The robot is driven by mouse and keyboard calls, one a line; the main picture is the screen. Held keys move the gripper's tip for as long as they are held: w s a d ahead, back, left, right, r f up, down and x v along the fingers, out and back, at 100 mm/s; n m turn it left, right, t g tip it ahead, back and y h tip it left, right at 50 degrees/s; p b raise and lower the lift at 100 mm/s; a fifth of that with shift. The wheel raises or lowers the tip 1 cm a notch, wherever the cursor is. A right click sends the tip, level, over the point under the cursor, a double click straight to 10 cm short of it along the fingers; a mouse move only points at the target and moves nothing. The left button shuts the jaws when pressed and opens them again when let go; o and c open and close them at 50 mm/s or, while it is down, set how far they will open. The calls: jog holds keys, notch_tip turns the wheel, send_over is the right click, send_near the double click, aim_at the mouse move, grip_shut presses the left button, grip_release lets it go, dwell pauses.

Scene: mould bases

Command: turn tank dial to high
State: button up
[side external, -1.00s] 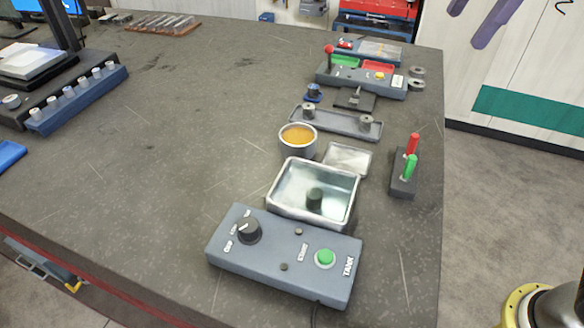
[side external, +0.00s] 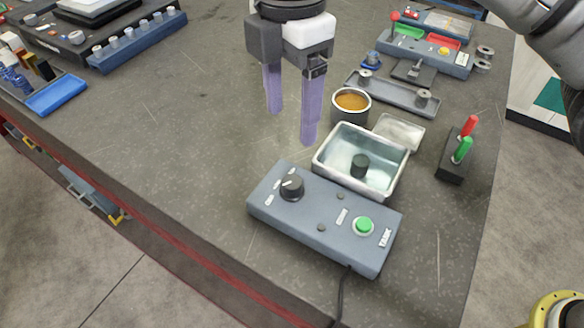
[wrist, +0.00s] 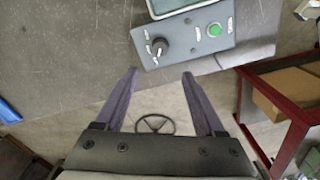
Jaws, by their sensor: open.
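The tank control box (side external: 325,218) is blue-grey and lies near the table's front edge. Its black dial (side external: 292,187) has a white pointer mark and small white labels on its left side; I cannot read the setting. A green button (side external: 364,225) sits at its right end. In the wrist view the dial (wrist: 159,47) and the box (wrist: 186,38) lie ahead of my fingertips. My gripper (side external: 291,125) is open and empty, with two purple fingers pointing down. It is above the table, beyond the dial in the side view. It also shows in the wrist view (wrist: 160,73).
A metal tank (side external: 362,158) stands right behind the box, with a cup of amber liquid (side external: 351,105) beyond it. Red and green levers (side external: 457,150) stand at the right. A cable (side external: 340,295) runs off the box's front. The table left of the box is clear.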

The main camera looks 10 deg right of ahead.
aim_at(292, 182)
notch_tip(292, 182, down, 13)
jog(key=shift+d+f, duration=0.1)
jog(key=shift+f, duration=0.05)
dwell(0.4)
jog(key=shift+c, duration=0.3)
grip_shut()
